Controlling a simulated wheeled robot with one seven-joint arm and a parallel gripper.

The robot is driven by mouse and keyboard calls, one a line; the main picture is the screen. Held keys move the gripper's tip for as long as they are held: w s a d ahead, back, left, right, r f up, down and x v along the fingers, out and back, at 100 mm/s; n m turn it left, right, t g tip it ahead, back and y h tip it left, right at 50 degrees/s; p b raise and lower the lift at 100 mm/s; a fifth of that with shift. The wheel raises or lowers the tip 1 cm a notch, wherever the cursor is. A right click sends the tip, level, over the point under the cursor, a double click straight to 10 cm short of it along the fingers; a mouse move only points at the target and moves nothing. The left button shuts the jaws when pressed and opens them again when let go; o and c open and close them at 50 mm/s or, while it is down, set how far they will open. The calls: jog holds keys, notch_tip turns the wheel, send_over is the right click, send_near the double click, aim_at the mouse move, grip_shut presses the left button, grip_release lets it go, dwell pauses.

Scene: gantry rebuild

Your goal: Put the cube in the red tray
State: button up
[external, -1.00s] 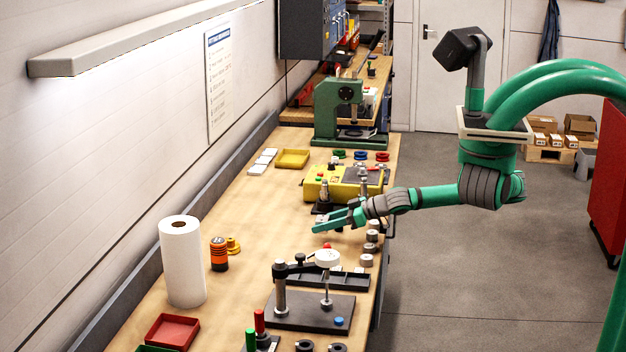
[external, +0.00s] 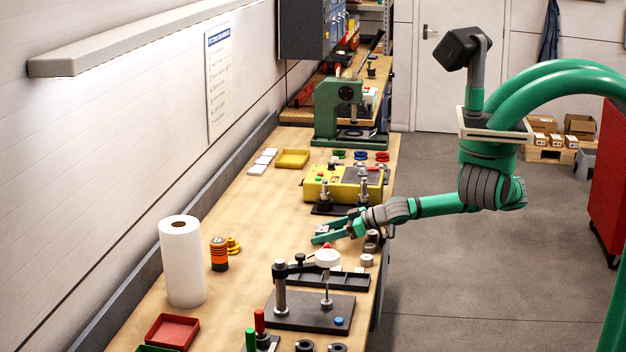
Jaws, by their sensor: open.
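The red tray (external: 174,331) lies empty on the bench at the lower left, beside the edge of a green tray (external: 155,349). I cannot clearly make out a cube; a small red thing (external: 327,246) shows just below my gripper, too small to tell its shape. My gripper (external: 318,235) is open, low over the bench near its right edge, with its fingers pointing left. Nothing shows between the fingers.
A black stand with a white disc (external: 327,258) stands in front of my gripper. A paper roll (external: 182,262) and an orange-black can (external: 219,254) stand left. A yellow machine (external: 345,186) is behind. The bench middle is clear.

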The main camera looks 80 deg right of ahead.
jog(key=shift+r, duration=0.2)
jog(key=v, duration=1.1)
jog(key=shift+s, duration=0.15)
jog(key=shift+s+r, duration=0.2)
jog(key=shift+s, duration=0.1)
jog(key=shift+c, duration=0.6)
